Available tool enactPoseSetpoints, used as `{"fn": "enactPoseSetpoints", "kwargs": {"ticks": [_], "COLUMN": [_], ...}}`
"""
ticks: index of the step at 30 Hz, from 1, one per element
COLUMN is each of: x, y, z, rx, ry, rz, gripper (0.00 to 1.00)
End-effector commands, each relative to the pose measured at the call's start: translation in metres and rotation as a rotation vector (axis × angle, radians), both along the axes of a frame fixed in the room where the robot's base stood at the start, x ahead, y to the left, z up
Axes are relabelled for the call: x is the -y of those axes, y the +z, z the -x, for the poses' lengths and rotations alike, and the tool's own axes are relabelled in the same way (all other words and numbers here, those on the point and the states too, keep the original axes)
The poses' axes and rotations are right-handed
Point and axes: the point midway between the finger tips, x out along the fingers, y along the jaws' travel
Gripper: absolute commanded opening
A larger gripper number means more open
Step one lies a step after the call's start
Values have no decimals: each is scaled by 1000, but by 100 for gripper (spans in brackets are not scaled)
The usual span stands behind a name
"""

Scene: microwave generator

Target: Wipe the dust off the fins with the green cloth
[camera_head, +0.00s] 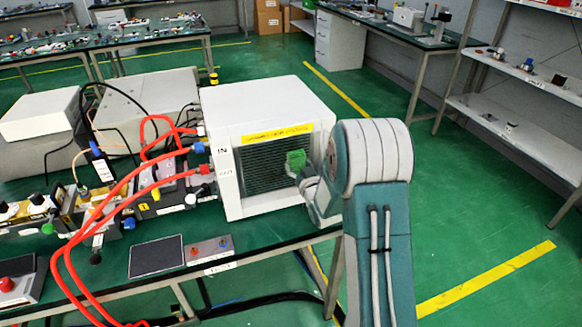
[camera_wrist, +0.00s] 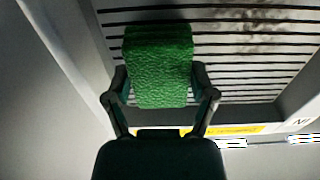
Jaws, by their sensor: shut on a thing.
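The fins (camera_head: 258,170) are dark horizontal slats in the front of a white box (camera_head: 262,98) on the bench. In the wrist view the fins (camera_wrist: 235,60) carry a dark, blotchy patch of dust (camera_wrist: 262,25) right of the cloth. My gripper (camera_head: 305,170) is in front of the fins on their right side. It is shut on the green cloth (camera_head: 295,159), which also shows between the fingers (camera_wrist: 160,98) in the wrist view. The cloth (camera_wrist: 158,55) overlaps the fins there; I cannot tell whether it touches them.
Red hoses (camera_head: 110,215) and blue and red fittings run to the box's left side. A yellow label (camera_head: 276,134) sits above the fins. A black pad (camera_head: 156,256) and a button box (camera_head: 209,250) lie on the bench in front. Shelves (camera_head: 510,120) stand at the right, with open green floor between.

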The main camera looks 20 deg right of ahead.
Motion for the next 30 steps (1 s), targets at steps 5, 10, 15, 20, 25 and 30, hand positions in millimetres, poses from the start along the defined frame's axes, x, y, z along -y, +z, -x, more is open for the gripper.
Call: {"fn": "enactPoseSetpoints", "kwargs": {"ticks": [5, 10, 15, 20, 25, 30], "x": [5, 5, 5, 5, 5, 5], "y": [0, 0, 0, 0, 0, 0], "z": [0, 0, 9, 23, 38, 52], "rx": [0, -1, -1, -2, -2, -1], "ry": [0, 0, 0, 0, 0, -1], "rz": [-1, -1, -1, 0, -1, -1], "gripper": [34, 34, 34, 34, 34, 34]}}
